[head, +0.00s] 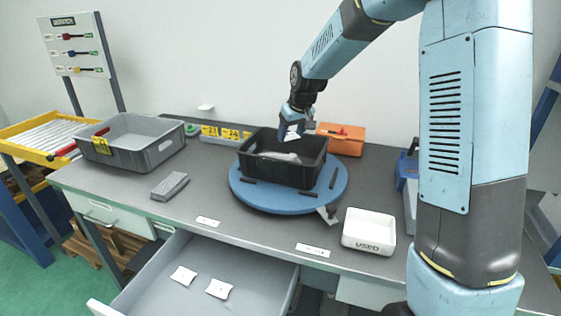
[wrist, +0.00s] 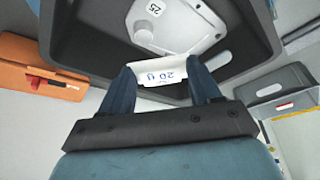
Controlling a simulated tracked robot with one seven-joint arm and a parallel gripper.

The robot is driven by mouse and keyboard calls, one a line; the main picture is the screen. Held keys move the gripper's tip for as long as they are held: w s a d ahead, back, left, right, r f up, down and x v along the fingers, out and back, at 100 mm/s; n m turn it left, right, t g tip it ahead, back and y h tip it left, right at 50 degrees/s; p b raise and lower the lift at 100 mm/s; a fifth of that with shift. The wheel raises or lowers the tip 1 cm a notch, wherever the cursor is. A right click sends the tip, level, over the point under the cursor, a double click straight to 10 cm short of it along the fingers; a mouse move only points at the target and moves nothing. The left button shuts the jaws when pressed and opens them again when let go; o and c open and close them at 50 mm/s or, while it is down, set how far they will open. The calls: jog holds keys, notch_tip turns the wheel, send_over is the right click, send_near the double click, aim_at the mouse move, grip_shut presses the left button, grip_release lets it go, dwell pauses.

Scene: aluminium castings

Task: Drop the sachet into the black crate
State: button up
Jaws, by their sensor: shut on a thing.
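My gripper (head: 295,115) is shut on a small white sachet (wrist: 165,72) with print reading like "20 g". The sachet (head: 291,132) also shows below the fingers in the head view. It hangs over the black crate (head: 277,174), near its far right part. In the wrist view the crate (wrist: 75,32) lies beyond the fingers (wrist: 160,84), with a pale grey casting (wrist: 180,25) tagged "25" inside. The crate stands on a round blue turntable (head: 270,201). Two more white sachets (head: 183,275) (head: 219,289) lie in the open drawer (head: 250,270).
A grey crate (head: 130,148) and a dark grey block (head: 170,186) are on the left of the bench. An orange case (head: 342,139) stands behind the turntable. A white tray marked "USED" (head: 369,231) is at front right. Yellow-numbered boxes (head: 226,134) stand behind.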

jog(key=shift+f, duration=0.85)
jog(key=o, duration=1.1)
jog(key=shift+r, duration=0.1)
jog(key=v, duration=1.3)
jog(key=shift+s+r, duration=0.15)
jog(key=shift+r, duration=0.1)
jog(key=shift+d, duration=0.1)
